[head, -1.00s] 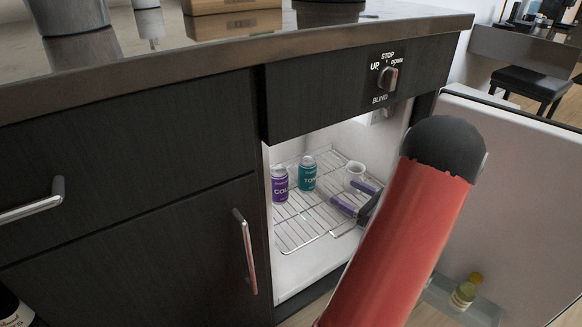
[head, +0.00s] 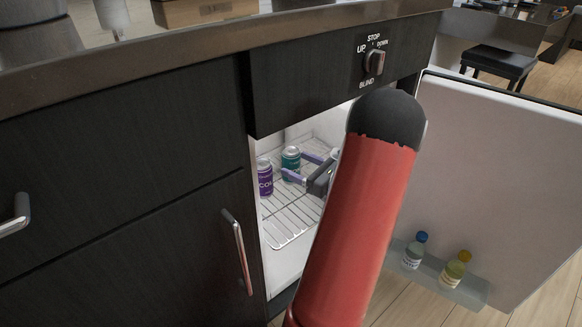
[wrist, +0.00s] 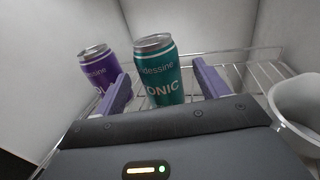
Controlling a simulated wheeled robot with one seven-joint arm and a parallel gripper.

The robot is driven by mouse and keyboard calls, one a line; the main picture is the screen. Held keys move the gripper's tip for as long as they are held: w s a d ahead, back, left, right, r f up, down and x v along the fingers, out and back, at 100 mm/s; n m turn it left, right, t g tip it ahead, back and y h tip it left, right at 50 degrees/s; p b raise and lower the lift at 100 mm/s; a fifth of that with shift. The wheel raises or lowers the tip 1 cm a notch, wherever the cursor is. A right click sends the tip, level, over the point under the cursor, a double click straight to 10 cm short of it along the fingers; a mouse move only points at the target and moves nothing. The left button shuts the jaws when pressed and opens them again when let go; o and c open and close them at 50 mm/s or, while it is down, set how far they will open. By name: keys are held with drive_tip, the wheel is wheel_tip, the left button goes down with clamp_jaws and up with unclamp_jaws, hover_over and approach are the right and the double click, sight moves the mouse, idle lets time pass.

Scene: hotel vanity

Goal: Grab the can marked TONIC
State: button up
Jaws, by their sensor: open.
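The teal can marked TONIC (wrist: 157,72) stands upright on the wire shelf inside the open mini fridge; in the head view the can (head: 290,162) is at the shelf's left half. My gripper (wrist: 160,85) is open, its two purple fingers pointing at the TONIC can, one on each side of it in the wrist view. Whether the can sits fully between the fingertips I cannot tell. In the head view my gripper (head: 298,166) is just right of the can. My red arm hides the right of the shelf.
A purple can (wrist: 97,70) stands left of the TONIC can, close to my left finger; it also shows in the head view (head: 265,177). A white cup (wrist: 298,108) is at the right. The open fridge door (head: 500,170) holds two bottles. The wire shelf (head: 290,220) is clear in front.

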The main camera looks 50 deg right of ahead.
sight(286, 160)
drive_tip(key=w, duration=0.4)
drive_tip(key=shift+w+a+b, duration=0.3)
drive_tip(key=shift+w+a, duration=0.05)
drive_tip(key=shift+w, duration=0.05)
drive_tip(key=c, duration=1.2)
